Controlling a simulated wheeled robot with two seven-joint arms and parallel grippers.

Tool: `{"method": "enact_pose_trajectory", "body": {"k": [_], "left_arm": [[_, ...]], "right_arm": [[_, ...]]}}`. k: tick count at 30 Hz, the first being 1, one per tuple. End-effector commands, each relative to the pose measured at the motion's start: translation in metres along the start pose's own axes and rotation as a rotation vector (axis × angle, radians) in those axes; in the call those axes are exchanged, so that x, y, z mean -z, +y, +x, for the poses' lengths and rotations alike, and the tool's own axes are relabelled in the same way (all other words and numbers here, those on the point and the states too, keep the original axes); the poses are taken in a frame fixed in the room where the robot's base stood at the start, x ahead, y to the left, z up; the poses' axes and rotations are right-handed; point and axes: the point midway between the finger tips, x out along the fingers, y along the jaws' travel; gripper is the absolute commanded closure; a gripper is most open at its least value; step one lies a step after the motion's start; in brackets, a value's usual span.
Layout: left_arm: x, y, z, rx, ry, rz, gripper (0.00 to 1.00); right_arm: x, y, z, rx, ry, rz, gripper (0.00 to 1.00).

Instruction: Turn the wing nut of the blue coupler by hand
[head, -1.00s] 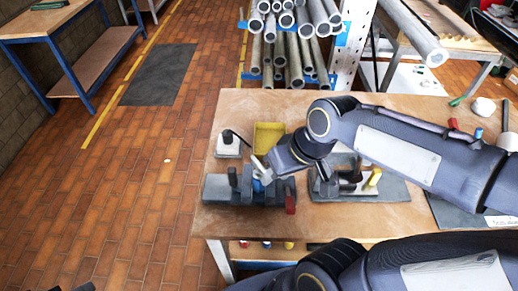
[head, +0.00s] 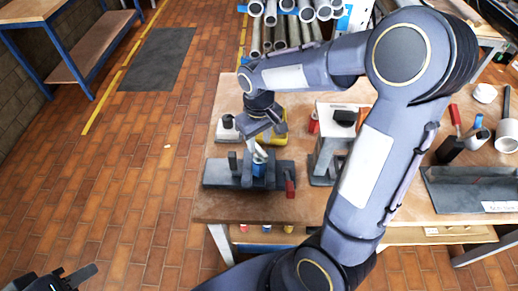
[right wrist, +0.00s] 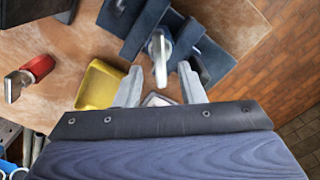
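The blue coupler (head: 259,170) sits upright in a dark grey fixture (head: 222,178) on the workbench. A pale grey wing nut (right wrist: 160,60) shows in the right wrist view, standing out from the fixture. My right gripper (head: 259,152) is above the coupler in the head view. In the right wrist view my right gripper (right wrist: 160,85) has its two fingers wide apart, with the wing nut just beyond and between the tips. No contact can be made out. My left gripper (head: 68,278) is at the bottom left, away from the bench; its finger opening is unclear.
A yellow tray (right wrist: 97,85) lies beside the fixture. A red-handled part (head: 289,188) stands at the fixture's right end. A grey and white stand (head: 328,140) is to the right, partly behind my right arm. Pipes (head: 280,35) are racked behind the bench.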

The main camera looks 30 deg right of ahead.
Motion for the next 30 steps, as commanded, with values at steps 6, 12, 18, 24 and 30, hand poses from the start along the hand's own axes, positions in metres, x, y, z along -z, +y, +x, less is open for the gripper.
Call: {"method": "enact_pose_trajectory", "body": {"k": [6,12,18,24,30], "left_arm": [[-0.01,-0.009,0.019,0.0,0.0,0.0,0.64],[-0.016,-0.015,0.032,0.0,0.0,0.0,0.64],[-0.017,-0.015,0.034,0.0,0.0,0.0,0.64],[-0.017,-0.015,0.034,0.0,0.0,0.0,0.64],[-0.016,-0.015,0.033,0.0,0.0,0.0,0.64]], "right_arm": [[-0.001,0.0,0.028,0.001,-0.001,0.001,0.64],[-0.001,0.0,0.048,0.001,-0.002,0.001,0.64],[0.0,0.0,0.051,0.001,0.0,0.001,0.77],[0.0,0.0,0.05,0.001,0.0,0.001,1.0],[0.0,0.0,0.05,0.001,0.0,-0.071,1.0]]}}
